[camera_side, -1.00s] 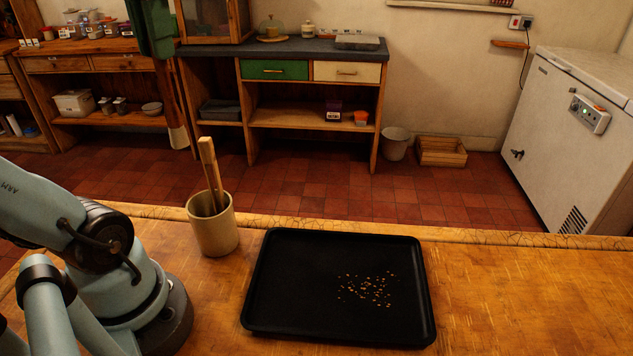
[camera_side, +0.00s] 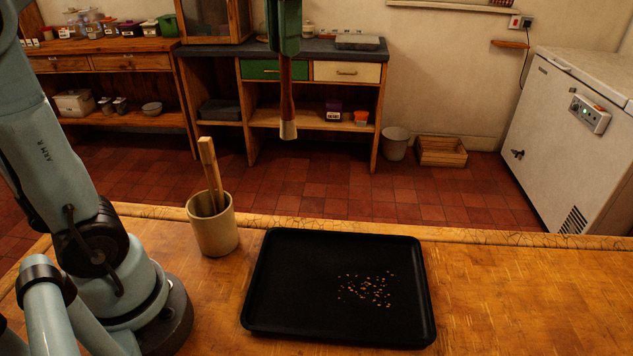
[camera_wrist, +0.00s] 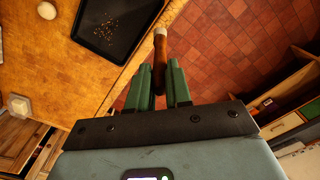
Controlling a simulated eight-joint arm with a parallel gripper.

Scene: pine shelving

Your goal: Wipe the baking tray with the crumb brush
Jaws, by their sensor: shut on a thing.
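The crumb brush, with a brown handle (camera_side: 287,88) and a pale bristle end (camera_side: 288,130), hangs upright, bristles down. My green gripper (camera_side: 285,50) is shut on its upper end; it also shows in the wrist view (camera_wrist: 160,80), with the brush (camera_wrist: 160,55) between the fingers. The black baking tray (camera_side: 275,310) lies flat on the wooden table. Scattered tan crumbs (camera_side: 366,289) lie right of its middle. The brush is raised well above table height, apart from the tray. In the wrist view the tray (camera_wrist: 95,38) is at the upper left.
A beige pot (camera_side: 213,232) holding a wooden tool (camera_side: 210,165) stands left of the tray, near the table's far edge. The table (camera_side: 530,300) right of the tray is clear. Beyond lie a tiled floor, shelving, a bucket (camera_side: 395,144) and a white chest freezer (camera_side: 570,135).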

